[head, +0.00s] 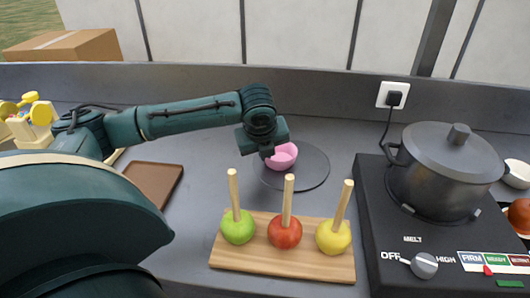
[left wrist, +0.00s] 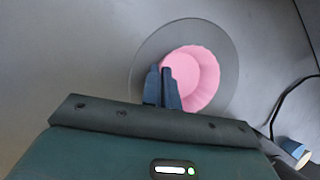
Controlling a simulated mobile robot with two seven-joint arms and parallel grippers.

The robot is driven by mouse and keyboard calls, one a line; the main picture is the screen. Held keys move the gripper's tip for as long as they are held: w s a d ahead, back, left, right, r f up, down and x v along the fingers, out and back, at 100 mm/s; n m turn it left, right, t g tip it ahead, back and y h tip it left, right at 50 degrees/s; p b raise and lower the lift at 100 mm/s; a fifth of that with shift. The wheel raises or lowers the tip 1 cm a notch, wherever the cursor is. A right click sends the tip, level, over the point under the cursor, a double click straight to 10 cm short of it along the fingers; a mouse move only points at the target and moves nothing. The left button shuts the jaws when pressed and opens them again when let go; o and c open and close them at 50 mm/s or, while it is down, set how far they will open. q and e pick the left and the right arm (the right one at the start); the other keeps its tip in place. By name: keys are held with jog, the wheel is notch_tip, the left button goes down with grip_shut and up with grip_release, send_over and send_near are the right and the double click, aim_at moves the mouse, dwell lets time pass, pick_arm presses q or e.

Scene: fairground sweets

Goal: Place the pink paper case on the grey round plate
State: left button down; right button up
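The pink paper case (head: 281,157) is a small fluted cup at the fingertips of my left gripper (head: 267,153). In the left wrist view the case (left wrist: 203,80) shows its open top, and the two dark fingers (left wrist: 161,72) are close together on its left wall, shut on it. The grey round plate (head: 312,174) is a flat dark disc on the counter, and it also shows in the left wrist view (left wrist: 146,60). The case is over the plate, toward its left part in the head view. I cannot tell whether its base touches the plate. My right gripper is out of view.
A wooden board (head: 270,262) with green, red and yellow apples on upright sticks stands in front of the plate. A hob (head: 380,215) with a lidded pot (head: 440,180) is at right. A brown tray (head: 157,180) lies at left. Counter behind the plate is clear.

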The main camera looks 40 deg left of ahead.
pick_arm(q)
jog(key=c, duration=2.1)
grip_release()
jog(key=shift+f, duration=0.1)
jog(key=shift+c, duration=0.2)
jog(key=o, duration=0.5)
jog(key=shift+c, duration=0.2)
jog(key=p+v, duration=0.2)
jog(key=v, duration=1)
jog(key=shift+w, duration=0.1)
